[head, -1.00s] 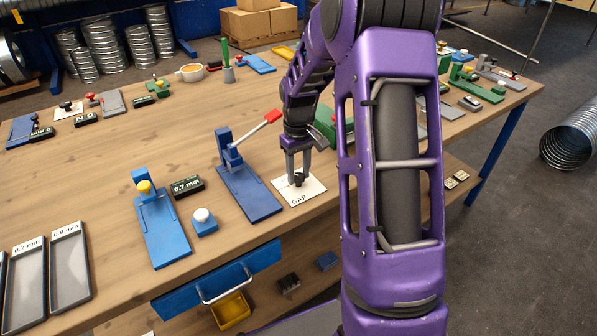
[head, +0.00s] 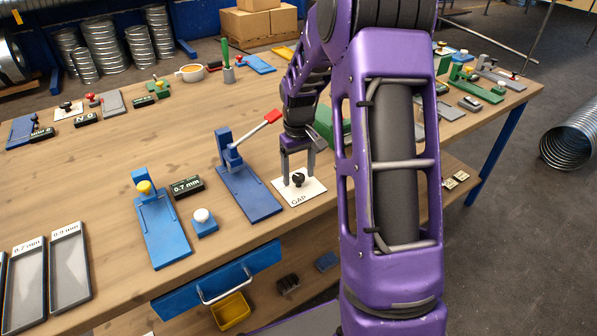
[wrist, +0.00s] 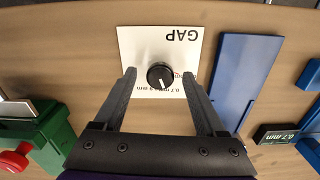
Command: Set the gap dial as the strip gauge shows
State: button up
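The gap dial is a black knob (head: 298,180) on a white plate marked GAP (head: 313,188). In the wrist view the knob (wrist: 160,76) has a white pointer line toward the bottom, slightly right. Small mm markings lie below it, partly hidden by the knob and a finger. My gripper (head: 299,172) is open above the dial; its fingertips (wrist: 158,72) stand either side of the knob, apart from it. The strip gauge seems to be the blue device with a yellow knob (head: 144,187); the black display (head: 187,186) beside it reads 0.7 mm.
A blue lever press (head: 248,190) with a red handle stands just left of the dial plate. A blue block with a white button (head: 203,220) is near the front edge. Trays marked 0.7 mm and 0.9 mm (head: 70,268) lie at left. Green equipment (wrist: 45,140) stands close by.

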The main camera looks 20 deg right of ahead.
aim_at(298, 176)
notch_tip(298, 176, up, 17)
jog(key=p, duration=0.1)
jog(key=shift+r+p, duration=0.2)
jog(key=shift+p, duration=0.2)
dwell(0.4)
jog(key=shift+a, duration=0.1)
